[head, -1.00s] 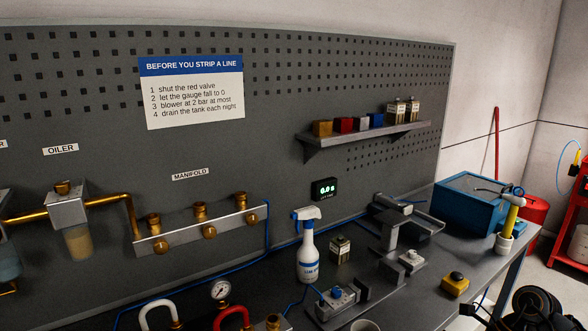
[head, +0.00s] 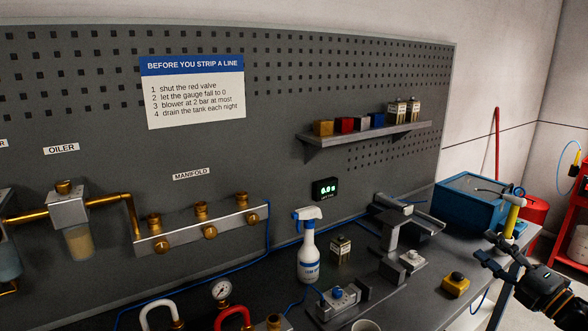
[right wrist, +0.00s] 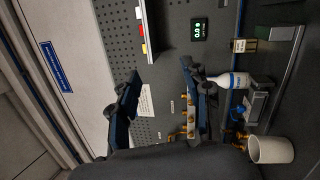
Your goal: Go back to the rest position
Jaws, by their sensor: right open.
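My right gripper (head: 486,248) is at the right of the head view, over the bench's right front edge, beside the yellow-handled tool. Its black fingers are apart with nothing between them. The right wrist view also shows the two fingers of this gripper (right wrist: 160,76) spread and empty, with the pegboard behind them. My left gripper does not show in either view.
The bench (head: 395,300) holds a spray bottle (head: 308,250), a yellow button box (head: 455,284), a blue case (head: 468,203) and a yellow-handled tool (head: 511,214) in a holder. A white cup (right wrist: 270,150) shows in the wrist view. A red cart (head: 574,225) stands at right.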

